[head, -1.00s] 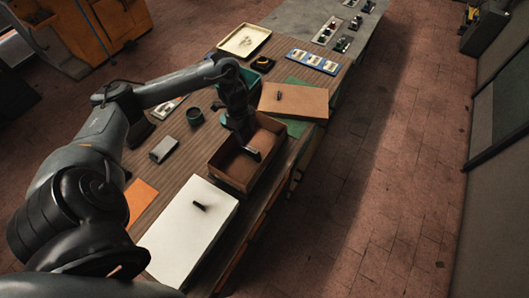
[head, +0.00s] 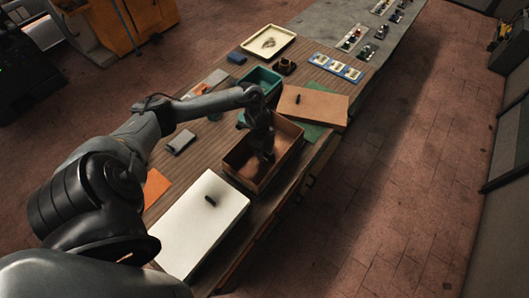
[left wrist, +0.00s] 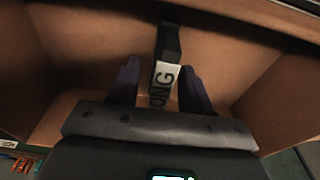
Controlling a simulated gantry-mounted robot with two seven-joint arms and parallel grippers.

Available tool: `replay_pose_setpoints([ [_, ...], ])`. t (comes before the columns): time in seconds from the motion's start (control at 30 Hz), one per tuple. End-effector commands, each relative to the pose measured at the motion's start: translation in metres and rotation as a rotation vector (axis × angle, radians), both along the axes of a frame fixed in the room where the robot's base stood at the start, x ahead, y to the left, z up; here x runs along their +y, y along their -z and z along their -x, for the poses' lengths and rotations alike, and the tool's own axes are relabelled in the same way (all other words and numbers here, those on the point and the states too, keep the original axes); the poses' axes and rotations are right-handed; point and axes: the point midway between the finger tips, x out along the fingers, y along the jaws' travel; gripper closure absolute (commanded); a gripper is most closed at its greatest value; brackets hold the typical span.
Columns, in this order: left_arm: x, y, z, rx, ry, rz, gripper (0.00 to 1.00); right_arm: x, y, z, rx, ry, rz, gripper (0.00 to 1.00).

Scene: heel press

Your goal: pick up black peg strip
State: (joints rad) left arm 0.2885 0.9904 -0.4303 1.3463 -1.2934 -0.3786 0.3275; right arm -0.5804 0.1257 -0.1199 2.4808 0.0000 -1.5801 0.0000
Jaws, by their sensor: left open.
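The black peg strip (left wrist: 171,42) lies in the open brown cardboard box (head: 238,180). In the left wrist view it runs away from me, with a white label (left wrist: 166,75) at its near end showing the letters "ONG". My left gripper (head: 265,154) reaches down into the box. In the left wrist view its two dark fingers are apart, one on each side of the labelled end. I cannot tell whether they touch it. In the head view the gripper mostly hides the strip. My right gripper is not in view.
The box walls stand close around my left gripper. A white lid (head: 196,232) with a black handle lies nearer, and a brown lid (head: 318,108) lies beyond. A teal bin (head: 263,77), a cream tray (head: 270,42) and a grey block (head: 181,142) stand on the wooden table.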

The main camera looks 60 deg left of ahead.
Motion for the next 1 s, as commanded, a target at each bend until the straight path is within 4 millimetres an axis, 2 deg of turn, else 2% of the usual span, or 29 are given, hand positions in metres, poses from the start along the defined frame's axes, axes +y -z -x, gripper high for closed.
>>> replay_pose_setpoints([
  [0.17,0.000,0.000,0.000,0.000,0.000,0.000,0.51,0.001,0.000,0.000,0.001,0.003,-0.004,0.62],
  [0.2,0.000,0.000,0.000,0.000,0.000,0.000,0.54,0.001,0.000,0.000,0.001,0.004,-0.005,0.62],
  [0.5,0.000,0.000,0.000,0.000,0.000,0.000,1.00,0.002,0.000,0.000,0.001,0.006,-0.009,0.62],
  [0.83,0.001,-0.003,0.000,-0.001,0.001,0.000,1.00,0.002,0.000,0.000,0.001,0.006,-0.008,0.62],
  [1.0,0.001,-0.020,-0.001,-0.003,0.002,0.000,1.00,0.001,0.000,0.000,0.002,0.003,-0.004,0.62],
])
